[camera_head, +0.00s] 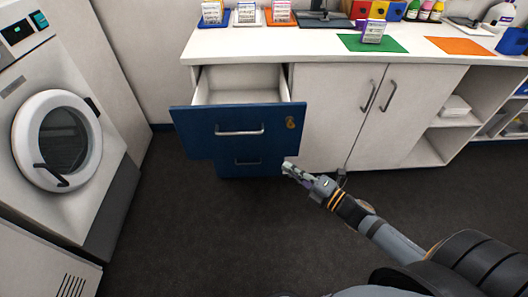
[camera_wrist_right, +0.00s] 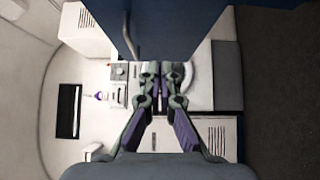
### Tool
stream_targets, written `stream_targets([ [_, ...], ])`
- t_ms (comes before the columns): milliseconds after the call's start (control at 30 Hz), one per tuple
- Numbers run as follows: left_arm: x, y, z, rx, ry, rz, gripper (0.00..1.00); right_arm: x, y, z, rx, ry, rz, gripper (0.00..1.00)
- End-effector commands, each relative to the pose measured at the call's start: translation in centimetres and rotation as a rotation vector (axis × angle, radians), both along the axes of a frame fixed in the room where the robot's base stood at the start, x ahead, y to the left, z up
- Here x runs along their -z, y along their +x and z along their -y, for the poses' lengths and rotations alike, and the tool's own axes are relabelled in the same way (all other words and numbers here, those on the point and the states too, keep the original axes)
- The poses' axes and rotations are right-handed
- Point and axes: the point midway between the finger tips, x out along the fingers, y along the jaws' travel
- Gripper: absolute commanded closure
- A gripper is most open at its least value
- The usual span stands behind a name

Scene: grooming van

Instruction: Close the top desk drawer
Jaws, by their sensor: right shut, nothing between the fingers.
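The top desk drawer (camera_head: 239,119) is pulled out from the desk. Its blue front has a silver bar handle (camera_head: 239,131) and a brass-coloured lock plate (camera_head: 290,122); its white inside looks empty. My left gripper is out of view.
A lower blue drawer (camera_head: 247,162) sits beneath, pushed in. White cabinet doors (camera_head: 330,110) are right of the drawer. A white washer (camera_head: 110,165) stands at left. The countertop (camera_head: 310,42) holds boxes and coloured mats. Dark floor (camera_head: 190,225) before the desk is clear.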

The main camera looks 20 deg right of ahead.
Motion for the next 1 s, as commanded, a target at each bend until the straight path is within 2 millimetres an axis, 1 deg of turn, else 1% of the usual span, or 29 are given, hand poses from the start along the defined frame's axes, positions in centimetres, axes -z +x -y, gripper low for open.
stream_targets([
  [133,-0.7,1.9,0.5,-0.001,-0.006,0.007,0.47,0.4,0.9,-0.6,-0.004,0.001,0.003,1.0],
  [267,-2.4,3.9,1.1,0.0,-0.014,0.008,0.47,0.5,2.1,-1.1,0.002,0.002,0.005,1.0],
  [300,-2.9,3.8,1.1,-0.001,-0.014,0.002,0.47,0.0,2.4,-1.2,0.006,0.003,0.007,1.0],
  [333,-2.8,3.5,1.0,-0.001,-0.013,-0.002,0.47,-0.3,2.6,-1.3,0.006,0.007,0.008,1.0],
  [567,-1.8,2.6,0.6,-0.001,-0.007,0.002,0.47,-0.2,4.5,-2.3,0.007,0.007,0.002,1.0],
  [633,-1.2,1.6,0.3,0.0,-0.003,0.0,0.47,-0.7,5.8,-2.9,0.01,0.011,0.007,1.0],
  [700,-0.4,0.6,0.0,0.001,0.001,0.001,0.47,-0.6,6.9,-3.7,0.008,0.012,0.001,1.0],
  [800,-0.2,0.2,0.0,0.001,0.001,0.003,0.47,-0.4,8.8,-4.7,0.006,0.012,0.001,1.0],
  [867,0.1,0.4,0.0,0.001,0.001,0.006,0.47,0.0,9.8,-4.5,0.005,0.004,0.001,1.0],
  [1000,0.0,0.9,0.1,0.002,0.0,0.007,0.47,0.1,11.5,-3.9,0.004,0.004,0.001,1.0],
])
